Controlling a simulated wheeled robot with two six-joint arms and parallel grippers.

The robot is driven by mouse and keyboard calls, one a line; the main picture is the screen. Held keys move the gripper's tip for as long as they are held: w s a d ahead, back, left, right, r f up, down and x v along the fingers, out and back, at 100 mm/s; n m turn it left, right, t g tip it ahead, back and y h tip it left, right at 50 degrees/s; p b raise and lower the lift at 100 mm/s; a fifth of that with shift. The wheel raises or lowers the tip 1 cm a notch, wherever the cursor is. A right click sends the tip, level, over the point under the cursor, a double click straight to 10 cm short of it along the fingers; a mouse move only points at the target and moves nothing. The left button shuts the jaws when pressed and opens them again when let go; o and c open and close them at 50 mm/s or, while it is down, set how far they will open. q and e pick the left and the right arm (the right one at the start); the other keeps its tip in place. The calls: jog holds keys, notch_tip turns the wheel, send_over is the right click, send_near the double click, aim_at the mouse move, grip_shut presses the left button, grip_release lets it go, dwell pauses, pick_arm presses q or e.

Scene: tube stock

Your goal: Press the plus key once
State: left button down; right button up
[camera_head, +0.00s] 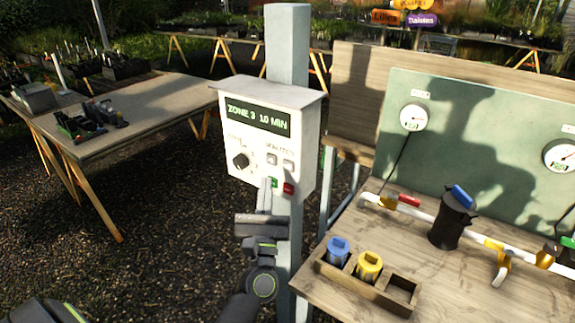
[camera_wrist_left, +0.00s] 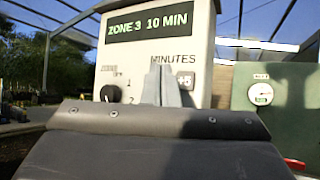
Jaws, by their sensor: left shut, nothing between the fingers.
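The grey controller box (camera_head: 262,135) hangs on a post, and its display (camera_head: 257,118) reads "ZONE 3 10 MIN". Under the minutes label are two pale keys; the right one is the plus key (camera_head: 288,165), the left one (camera_head: 272,159) sits beside it. My left gripper (camera_head: 267,184) is shut and empty, its tips in front of the panel below these keys in the head view. In the left wrist view, the shut fingers (camera_wrist_left: 161,86) stand just left of the plus key (camera_wrist_left: 186,82) and cover the left key. Contact with the panel cannot be told. My right gripper is not in view.
A black knob (camera_head: 240,160) is on the panel's left; a green key (camera_head: 275,183) and a red key (camera_head: 288,188) sit below, close to the fingertips. A wooden bench (camera_head: 455,285) with pipes and a tray (camera_head: 372,292) stands to the right. The box has a projecting top.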

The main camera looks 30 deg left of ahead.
aim_at(283, 160)
pick_arm(q)
jog(key=shift+w+d+b, duration=0.2)
jog(key=shift+w+b, duration=0.15)
jog(key=shift+w, duration=2.1)
jog(key=shift+w, duration=0.1)
jog(key=shift+w, duration=0.3)
jog(key=shift+w+b, duration=0.35)
jog(key=shift+b, duration=0.05)
dwell(0.6)
jog(key=shift+s, duration=0.8)
jog(key=shift+s+a, duration=0.2)
jog(key=shift+s, duration=2.3)
